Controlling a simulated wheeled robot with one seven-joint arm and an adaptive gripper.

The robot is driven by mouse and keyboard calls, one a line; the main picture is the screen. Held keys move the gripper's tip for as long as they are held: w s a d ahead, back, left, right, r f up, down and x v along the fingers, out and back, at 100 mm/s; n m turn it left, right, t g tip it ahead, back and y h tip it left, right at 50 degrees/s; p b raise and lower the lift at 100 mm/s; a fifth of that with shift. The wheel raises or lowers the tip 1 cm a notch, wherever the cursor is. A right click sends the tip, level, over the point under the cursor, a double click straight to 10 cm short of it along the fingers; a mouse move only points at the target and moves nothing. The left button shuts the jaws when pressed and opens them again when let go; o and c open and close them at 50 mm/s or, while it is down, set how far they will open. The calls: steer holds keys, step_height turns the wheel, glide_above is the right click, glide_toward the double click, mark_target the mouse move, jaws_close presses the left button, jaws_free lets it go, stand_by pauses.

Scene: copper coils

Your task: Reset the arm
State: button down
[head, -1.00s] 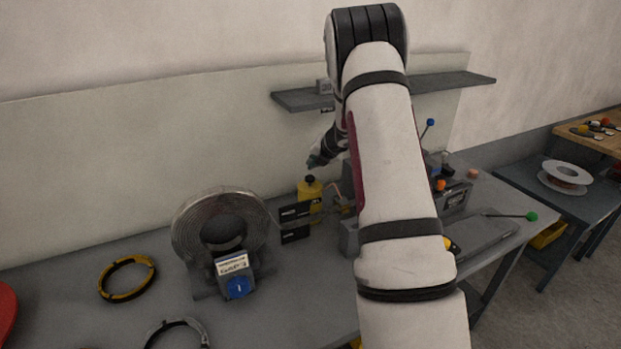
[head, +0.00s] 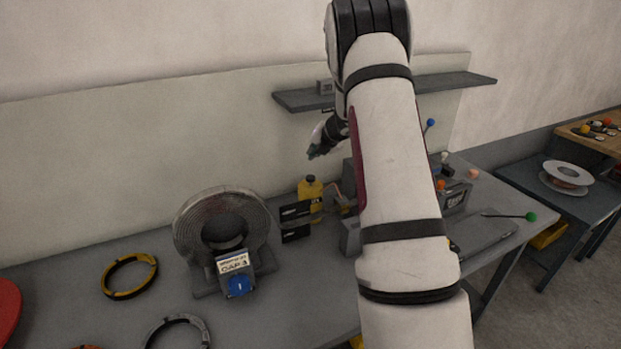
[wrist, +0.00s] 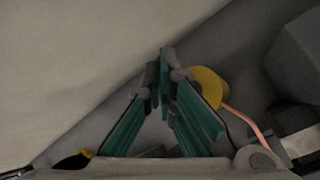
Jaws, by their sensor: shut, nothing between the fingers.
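My arm rises through the middle of the head view and bends over near the wall shelf. My gripper (head: 314,153) shows small to the left of the arm, above the yellow bottle (head: 311,188) on the bench, and part of the wrist is hidden behind my arm. In the wrist view my gripper (wrist: 164,62) has its green-padded fingers meeting at the tips, with nothing between them. The yellow bottle also shows in the wrist view (wrist: 208,86), beyond the fingers and apart from them.
A grey coil (head: 187,235) stands on the grey bench (head: 285,310), with a yellow-black ring (head: 108,282) to its left. A wall shelf (head: 455,82) is behind my arm. Levers with a green knob (head: 531,217) and a blue knob (head: 431,122) stand right. The front bench has free room.

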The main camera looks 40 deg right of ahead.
steer(key=s+a+r+n+y, duration=0.2)
steer(key=a+r+n, duration=0.5)
steer(key=a, duration=0.3)
steer(key=s+a+r+n+y, duration=0.1)
steer(key=s+a+r+n, duration=0.1)
steer(key=a+r+n, duration=0.7)
steer(key=s+a+r+n+g+y, duration=0.1)
steer(key=s+a+r+n+g, duration=0.15)
steer(key=s+a+n, duration=1)
steer(key=s+a+f+n+h, duration=0.1)
steer(key=s+a+n, duration=0.2)
steer(key=s+n, duration=0.6)
steer(key=s+a+n+h+b, duration=0.1)
steer(key=s+a+n, duration=0.2)
steer(key=s+n, duration=0.6)
steer(key=shift+s+a+f+g+h, duration=0.35)
steer(key=shift+s+g, duration=0.1)
steer(key=shift+s, duration=0.7)
